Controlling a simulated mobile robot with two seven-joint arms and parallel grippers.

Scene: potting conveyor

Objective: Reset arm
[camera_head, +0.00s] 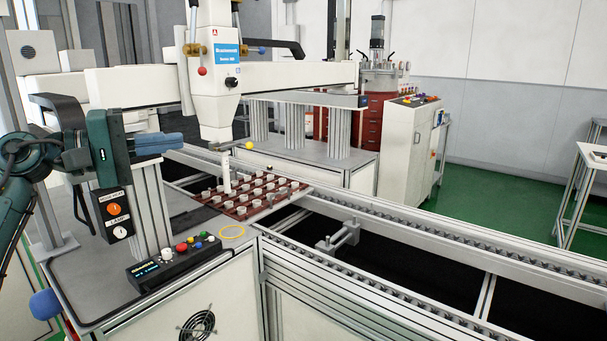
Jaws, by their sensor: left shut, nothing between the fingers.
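My left arm comes in from the left edge, dark teal and black. My left gripper (176,142) is held level above the machine's control end, with its blue-grey fingers pointing right. The fingers are together and nothing shows between them. They are in front of the metal column and left of the white dispensing head (213,70); I cannot tell the exact gap in depth. My right gripper is not in view.
A dark red tray (242,212) with rows of small whitish parts sits under the nozzle. A conveyor (430,262) runs right. Green floor (490,190) is open behind.

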